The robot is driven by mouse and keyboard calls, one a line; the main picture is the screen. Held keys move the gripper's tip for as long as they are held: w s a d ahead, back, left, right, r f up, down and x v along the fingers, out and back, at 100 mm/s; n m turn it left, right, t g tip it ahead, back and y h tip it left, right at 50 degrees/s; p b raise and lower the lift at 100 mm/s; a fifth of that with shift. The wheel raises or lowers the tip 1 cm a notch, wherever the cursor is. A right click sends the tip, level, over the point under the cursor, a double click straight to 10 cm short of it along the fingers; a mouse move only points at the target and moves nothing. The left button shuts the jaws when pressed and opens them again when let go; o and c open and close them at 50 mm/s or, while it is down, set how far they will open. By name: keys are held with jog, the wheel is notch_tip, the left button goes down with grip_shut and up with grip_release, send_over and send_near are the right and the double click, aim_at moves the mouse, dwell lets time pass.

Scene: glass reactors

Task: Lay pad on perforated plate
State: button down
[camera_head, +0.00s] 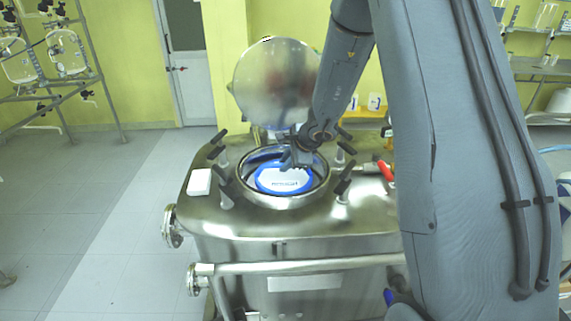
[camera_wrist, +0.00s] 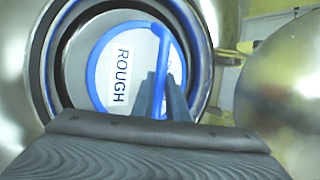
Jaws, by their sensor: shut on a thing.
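The pad (camera_head: 285,179) is a white disc with a blue edge and printed lettering, inside the round opening of the steel vessel. In the wrist view the pad (camera_wrist: 113,65) shows the word ROUGH and a raised blue strip (camera_wrist: 162,55). My gripper (camera_head: 297,163) is over the opening, pointing down at the pad. In the wrist view my gripper (camera_wrist: 163,92) is shut on the blue strip, with a finger on each side. The perforated plate is not visible; I cannot tell whether the pad touches anything below it.
The opening's steel rim (camera_head: 272,205) surrounds the pad closely. Several black-handled clamps (camera_head: 225,192) stand around it. The round lid (camera_head: 273,78) is raised behind. A white box (camera_head: 200,182) lies left on the vessel top (camera_head: 245,222), and a red handle (camera_head: 386,171) is at right.

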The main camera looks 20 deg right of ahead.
jog(key=shift+f+b, duration=0.6)
jog(key=shift+b, duration=0.25)
jog(key=c, duration=1.7)
grip_release()
jog(key=shift+c, duration=0.2)
jog(key=shift+r, duration=0.1)
jog(key=shift+r+p, duration=0.7)
jog(key=shift+p, duration=0.45)
jog(key=v, duration=1.1)
jog(key=s+a+f+n+g+h, duration=0.1)
jog(key=s+n+g, duration=0.1)
jog(key=s+n, duration=0.7)
jog(key=s+a+f+n+g+h, duration=0.1)
jog(key=s+a+n+g, duration=0.1)
jog(key=s+n, duration=0.8)
jog(key=s+g, duration=0.1)
jog(key=s, duration=0.6)
jog(key=shift+g+h, duration=0.3)
jog(key=shift+h, duration=0.1)
